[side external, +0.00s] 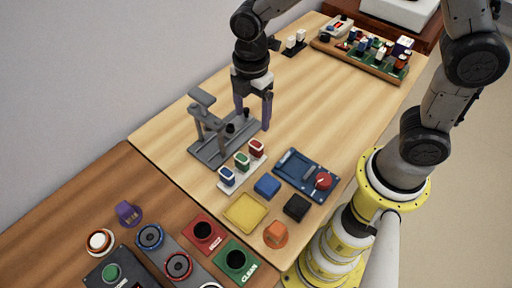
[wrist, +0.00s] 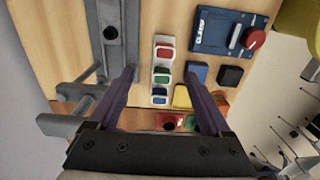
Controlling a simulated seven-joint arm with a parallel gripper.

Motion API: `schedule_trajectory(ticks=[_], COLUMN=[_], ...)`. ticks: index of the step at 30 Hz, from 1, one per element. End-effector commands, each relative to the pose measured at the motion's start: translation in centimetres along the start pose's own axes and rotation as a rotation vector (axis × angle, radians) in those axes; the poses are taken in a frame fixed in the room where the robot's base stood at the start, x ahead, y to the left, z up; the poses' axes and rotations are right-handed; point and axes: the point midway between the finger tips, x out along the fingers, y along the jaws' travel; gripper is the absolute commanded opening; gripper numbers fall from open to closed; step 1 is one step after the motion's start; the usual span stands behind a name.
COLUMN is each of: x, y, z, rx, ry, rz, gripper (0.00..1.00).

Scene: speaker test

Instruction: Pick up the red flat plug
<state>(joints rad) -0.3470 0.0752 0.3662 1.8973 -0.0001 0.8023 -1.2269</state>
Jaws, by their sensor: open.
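The red flat plug (side external: 257,148) stands at the far right end of a white strip (side external: 225,188) in the side view, in a row with a green plug (side external: 242,161) and a blue plug (side external: 227,176). In the wrist view the red plug (wrist: 165,50) is at the top of the row, ahead of my fingers. My gripper (side external: 254,117) is open and empty. It is above and behind the row, beside the grey fixture. Its two purple fingers (wrist: 160,84) frame the plug row in the wrist view, apart from the red plug.
A grey metal fixture (side external: 203,150) with an upright post stands close left of the plugs. A blue panel with a red knob (side external: 323,181), a blue block (side external: 267,185), a black block (side external: 297,206) and a yellow pad (side external: 245,212) lie nearby.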

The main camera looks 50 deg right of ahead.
Motion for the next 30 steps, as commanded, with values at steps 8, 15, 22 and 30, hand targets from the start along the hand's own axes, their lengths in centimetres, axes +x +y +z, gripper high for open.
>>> schedule_trajectory(ticks=[8, 15, 22, 30], x=[5.3, 7.2, 9.9, 12.3], y=[-0.2, -0.2, -0.9, -0.9], z=[0.1, 0.1, 0.3, 0.3], rx=[0.003, 0.003, 0.003, 0.003], ry=[-0.002, -0.001, -0.002, 0.000], rz=[-0.006, -0.002, -0.005, -0.001], gripper=[0.82, 0.82, 0.82, 0.82])
